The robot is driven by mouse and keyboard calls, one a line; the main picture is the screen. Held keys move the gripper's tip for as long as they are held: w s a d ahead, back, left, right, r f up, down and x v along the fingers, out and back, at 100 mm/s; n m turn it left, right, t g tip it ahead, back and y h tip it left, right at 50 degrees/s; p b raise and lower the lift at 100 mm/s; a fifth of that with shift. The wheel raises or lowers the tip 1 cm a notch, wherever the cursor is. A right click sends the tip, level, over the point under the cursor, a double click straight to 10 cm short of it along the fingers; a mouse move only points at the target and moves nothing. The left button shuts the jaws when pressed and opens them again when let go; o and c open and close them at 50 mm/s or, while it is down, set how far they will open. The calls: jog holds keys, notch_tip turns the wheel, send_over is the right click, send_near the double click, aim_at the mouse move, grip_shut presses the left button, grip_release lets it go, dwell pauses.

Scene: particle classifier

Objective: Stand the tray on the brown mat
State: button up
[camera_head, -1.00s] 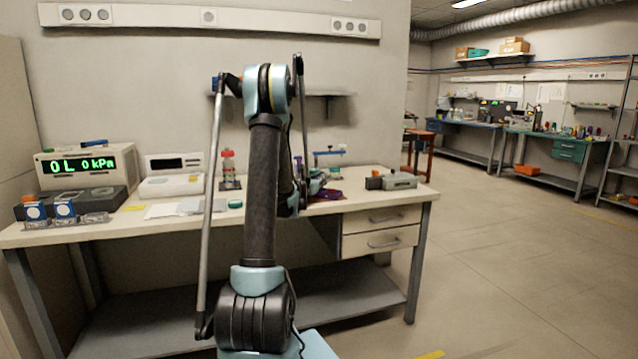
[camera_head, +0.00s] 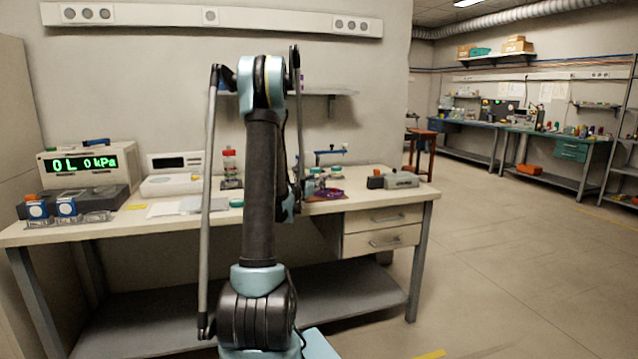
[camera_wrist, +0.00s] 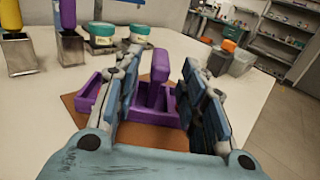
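The purple tray (camera_wrist: 92,88) has an upright handle (camera_wrist: 160,66) and low divided compartments. In the wrist view it rests on the brown mat (camera_wrist: 150,138) and looks upright. My gripper (camera_wrist: 163,85) is open, with its blue-padded fingers to the left and right of the tray's handle and a visible gap between them. The fingers hide parts of the tray's sides. In the head view the purple tray (camera_head: 329,194) shows at the right part of the bench, partly hidden by my arm.
Green-lidded jars (camera_wrist: 103,33) stand behind the tray. A grey device (camera_head: 400,180) sits on the bench right of the tray. The floor to the right of the bench (camera_head: 500,270) is clear.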

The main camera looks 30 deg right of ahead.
jog(key=v, duration=0.6)
jog(key=shift+a, duration=0.1)
jog(key=shift+s+a+r, duration=0.15)
jog(key=shift+s+a, duration=0.2)
jog(key=shift+a, duration=0.05)
jog(key=s+a+f+m+g+y, duration=0.2)
jog(key=s+a+f+m+y, duration=0.2)
jog(key=s+a+m, duration=0.4)
jog(key=s+a+f+m+g+y, duration=0.2)
jog(key=s+a+m+y, duration=0.4)
jog(key=s+a, duration=1)
jog(key=s+a+f+m+g+y, duration=0.3)
jog(key=s+a+m, duration=0.7)
jog(key=a, duration=0.7)
notch_tip(320, 180, down, 3)
jog(key=shift+s+a+r+y, duration=0.15)
jog(key=shift+s+a+y, duration=0.15)
jog(key=shift+s+y, duration=0.75)
jog(key=shift+w, duration=0.2)
